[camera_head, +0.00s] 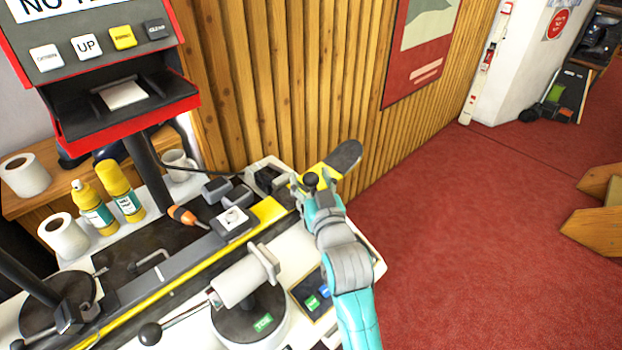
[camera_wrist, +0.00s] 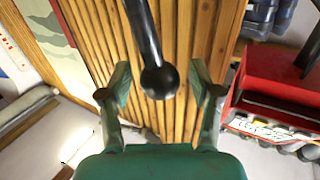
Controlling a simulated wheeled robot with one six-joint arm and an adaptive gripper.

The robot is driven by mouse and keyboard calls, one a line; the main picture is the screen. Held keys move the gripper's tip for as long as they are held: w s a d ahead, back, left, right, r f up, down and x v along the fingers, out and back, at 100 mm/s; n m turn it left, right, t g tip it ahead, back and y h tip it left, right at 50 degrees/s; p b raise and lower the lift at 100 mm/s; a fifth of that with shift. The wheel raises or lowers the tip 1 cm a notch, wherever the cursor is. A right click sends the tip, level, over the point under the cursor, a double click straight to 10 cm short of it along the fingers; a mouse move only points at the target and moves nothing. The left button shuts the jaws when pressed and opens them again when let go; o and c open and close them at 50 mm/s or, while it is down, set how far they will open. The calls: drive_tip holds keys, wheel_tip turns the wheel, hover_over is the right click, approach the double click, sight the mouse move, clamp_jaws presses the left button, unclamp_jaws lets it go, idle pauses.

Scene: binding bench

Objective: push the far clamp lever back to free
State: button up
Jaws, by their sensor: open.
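The far clamp lever shows as a black ball knob (camera_head: 311,179) at the far right end of the bench in the head view. In the wrist view its dark rod (camera_wrist: 144,30) comes down from the top edge to the round knob (camera_wrist: 160,81). My teal gripper (camera_head: 312,184) is open, with one finger on each side of the knob. The wrist view shows gaps between the knob and both fingers of my gripper (camera_wrist: 160,88). Contact is not visible. The lever's base is largely hidden by my gripper in the head view.
A near lever with a black knob (camera_head: 150,333) juts out at the front.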

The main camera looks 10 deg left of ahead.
clamp_jaws()
